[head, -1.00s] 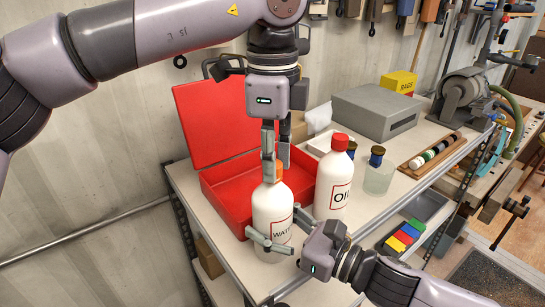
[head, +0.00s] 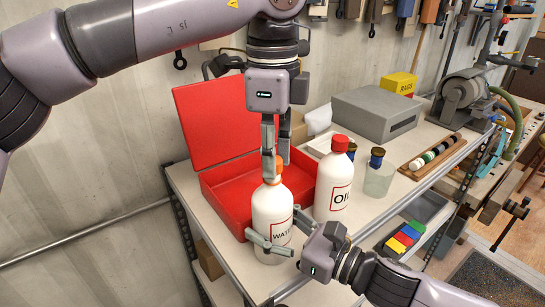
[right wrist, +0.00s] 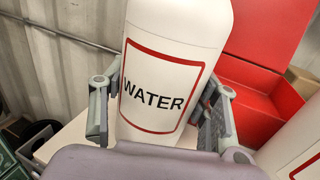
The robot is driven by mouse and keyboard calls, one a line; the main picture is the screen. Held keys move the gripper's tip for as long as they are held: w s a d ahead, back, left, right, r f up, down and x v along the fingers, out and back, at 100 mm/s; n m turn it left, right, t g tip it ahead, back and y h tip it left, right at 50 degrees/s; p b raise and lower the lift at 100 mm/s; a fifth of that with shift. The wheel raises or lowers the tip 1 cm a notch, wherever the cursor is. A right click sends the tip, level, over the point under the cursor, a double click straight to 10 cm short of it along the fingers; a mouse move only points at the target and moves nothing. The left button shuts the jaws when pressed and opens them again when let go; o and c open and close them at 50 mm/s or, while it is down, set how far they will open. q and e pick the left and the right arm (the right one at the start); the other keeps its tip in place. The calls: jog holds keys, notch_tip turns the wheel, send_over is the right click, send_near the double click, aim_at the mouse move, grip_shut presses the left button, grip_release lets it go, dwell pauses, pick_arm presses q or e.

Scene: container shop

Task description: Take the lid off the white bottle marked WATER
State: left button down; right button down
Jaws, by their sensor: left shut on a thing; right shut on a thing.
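The white bottle marked WATER (head: 272,212) stands upright at the near front of the bench; its label also fills the right wrist view (right wrist: 160,95). Its orange lid (head: 278,169) shows between the fingers of my left gripper (head: 274,171), which points down from above and is shut on it. The fingers partly hide the lid and neck, so I cannot tell if the lid is clear of the neck. My right gripper (head: 282,229) is shut around the bottle's body from the front right, with a finger on each side in the right wrist view (right wrist: 160,115).
A white OIL bottle (head: 334,185) with a red cap stands close to the right. An open red box (head: 222,190) is behind and left. A glass jar (head: 379,178), a grey case (head: 376,112) and coloured blocks (head: 405,237) lie further right.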

pick_arm(q)
jog(key=shift+r, duration=0.6)
jog(key=shift+r, duration=2.05)
pick_arm(e)
jog(key=c, duration=0.5)
grip_release()
jog(key=shift+s+d, duration=0.1)
jog(key=shift+d, duration=0.05)
